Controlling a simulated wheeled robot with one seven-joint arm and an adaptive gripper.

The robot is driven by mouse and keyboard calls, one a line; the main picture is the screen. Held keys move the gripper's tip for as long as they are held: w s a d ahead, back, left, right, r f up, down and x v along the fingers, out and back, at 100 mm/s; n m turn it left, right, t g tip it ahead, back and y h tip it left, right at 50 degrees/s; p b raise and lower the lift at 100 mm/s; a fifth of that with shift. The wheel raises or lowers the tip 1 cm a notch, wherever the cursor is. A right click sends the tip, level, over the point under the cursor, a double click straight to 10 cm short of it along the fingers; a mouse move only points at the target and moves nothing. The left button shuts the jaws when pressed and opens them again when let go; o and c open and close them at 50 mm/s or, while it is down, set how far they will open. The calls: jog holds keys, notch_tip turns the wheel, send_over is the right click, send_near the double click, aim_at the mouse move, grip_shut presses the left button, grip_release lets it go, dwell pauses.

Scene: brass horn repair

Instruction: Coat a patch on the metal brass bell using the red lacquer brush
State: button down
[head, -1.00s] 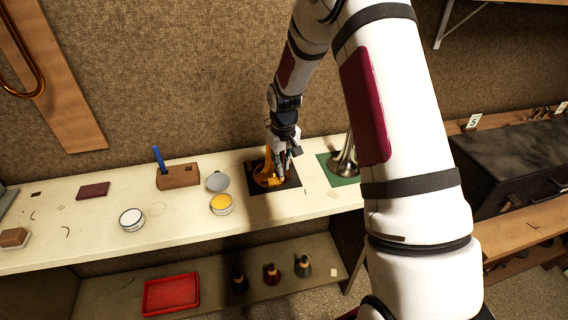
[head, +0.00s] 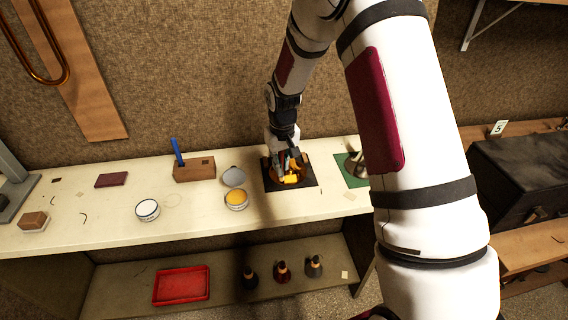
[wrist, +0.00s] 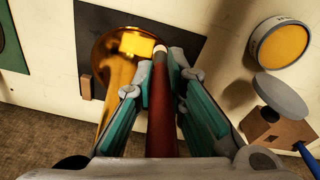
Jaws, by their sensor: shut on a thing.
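The brass bell (wrist: 113,80) lies on a black mat (wrist: 180,20) on the bench. A bright yellow patch (wrist: 137,43) shows on the bell in the wrist view, and also in the head view (head: 291,179). My gripper (wrist: 160,85) is shut on the red-handled lacquer brush (wrist: 161,110). The brush's pale tip points at the bell, right beside the patch's right edge. I cannot tell whether it touches. In the head view my gripper (head: 286,163) is low over the mat and hides part of the bell.
An open tin of amber lacquer (head: 237,198) stands left of the mat, with a grey lid (head: 234,177) behind it. A wooden block (head: 194,170) holds a blue-handled brush (head: 178,152). A white tin (head: 147,209) is farther left. A green mat (head: 351,168) lies right.

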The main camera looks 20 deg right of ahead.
jog(key=shift+s+d+r, duration=0.1)
jog(key=shift+s+d, duration=0.15)
jog(key=shift+d, duration=0.75)
jog(key=shift+s+d+f, duration=0.1)
jog(key=shift+s+d, duration=0.1)
jog(key=shift+d, duration=0.8)
jog(key=shift+s+d+r, duration=0.1)
jog(key=shift+s+d, duration=0.15)
jog(key=shift+d, duration=0.75)
jog(key=shift+p, duration=0.3)
jog(key=shift+s+a+r+p, duration=0.25)
jog(key=shift+s+r+p, duration=0.65)
jog(key=shift+r, duration=0.25)
jog(key=shift+s+a+r+p, duration=0.2)
jog(key=shift+s+r+p, duration=0.5)
jog(key=shift+s+r, duration=0.35)
jog(key=shift+w+r, duration=0.1)
jog(key=shift+r, duration=0.05)
jog(key=shift+s+a+r+p, duration=0.15)
jog(key=shift+s+r+p, duration=0.6)
jog(key=shift+s+r, duration=0.3)
jog(key=shift+w+r, duration=0.1)
jog(key=shift+w, duration=0.05)
